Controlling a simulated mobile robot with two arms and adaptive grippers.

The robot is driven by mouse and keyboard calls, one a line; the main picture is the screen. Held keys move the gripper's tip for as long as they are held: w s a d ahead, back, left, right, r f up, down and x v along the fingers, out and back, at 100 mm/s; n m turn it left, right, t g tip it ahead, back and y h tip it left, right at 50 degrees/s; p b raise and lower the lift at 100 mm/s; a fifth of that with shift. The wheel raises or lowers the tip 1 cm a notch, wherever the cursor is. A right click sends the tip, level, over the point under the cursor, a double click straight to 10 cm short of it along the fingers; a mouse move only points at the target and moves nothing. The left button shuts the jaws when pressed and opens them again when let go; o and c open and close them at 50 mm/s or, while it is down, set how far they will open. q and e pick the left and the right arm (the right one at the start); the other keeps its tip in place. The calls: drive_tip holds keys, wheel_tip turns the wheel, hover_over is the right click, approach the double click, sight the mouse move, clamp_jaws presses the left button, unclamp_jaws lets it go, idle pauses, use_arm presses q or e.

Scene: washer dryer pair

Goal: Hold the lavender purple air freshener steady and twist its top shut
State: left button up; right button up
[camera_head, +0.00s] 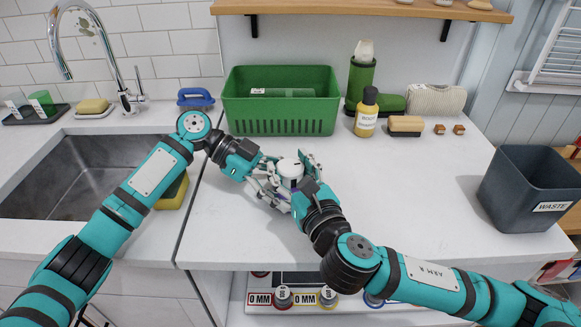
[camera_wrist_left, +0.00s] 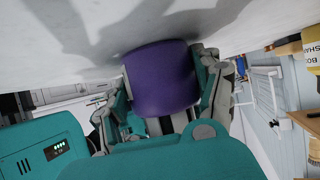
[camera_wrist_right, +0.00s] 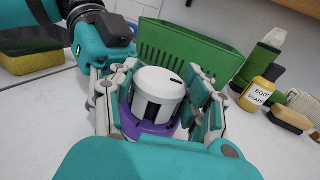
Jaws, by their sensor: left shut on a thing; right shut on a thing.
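The air freshener stands on the white counter, with a white top (camera_head: 291,168) and a lavender purple body (camera_wrist_left: 160,78). The right wrist view shows the white top (camera_wrist_right: 158,84) with dark slots in its side, above the purple body (camera_wrist_right: 145,126). My left gripper (camera_head: 276,190) is low, shut on the purple body from the left. My right gripper (camera_head: 298,172) is above it, shut around the white top, with one finger on each side. In the head view the fingers hide most of the body.
A green basket (camera_head: 281,125) stands behind the grippers, and the sink (camera_head: 75,178) is at left. A yellow bottle (camera_head: 366,113), a brush (camera_head: 405,125) and a waste bin (camera_head: 531,190) are to the right. The counter (camera_head: 425,180) between is clear.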

sight(290, 165)
drive_tip(key=m+h, duration=0.3)
drive_tip(key=h, duration=0.1)
drive_tip(key=m+t+h, duration=0.1)
drive_tip(key=m+h, duration=0.1)
drive_tip(key=h, duration=0.2)
drive_tip(key=shift+a+m+h, duration=0.15)
drive_tip(key=shift+m+h, duration=0.15)
drive_tip(key=shift+m, duration=0.1)
drive_tip(key=m+g+h, duration=0.1)
drive_tip(key=m+h, duration=0.1)
drive_tip(key=h, duration=0.2)
drive_tip(key=m+g+h, duration=0.1)
drive_tip(key=m+h, duration=0.2)
drive_tip(key=h, duration=0.1)
drive_tip(key=shift+g, duration=0.3)
drive_tip(key=shift+m+h, duration=0.3)
drive_tip(key=shift+m, duration=0.1)
drive_tip(key=o, duration=1.2)
wheel_tip(290, 165, up, 10)
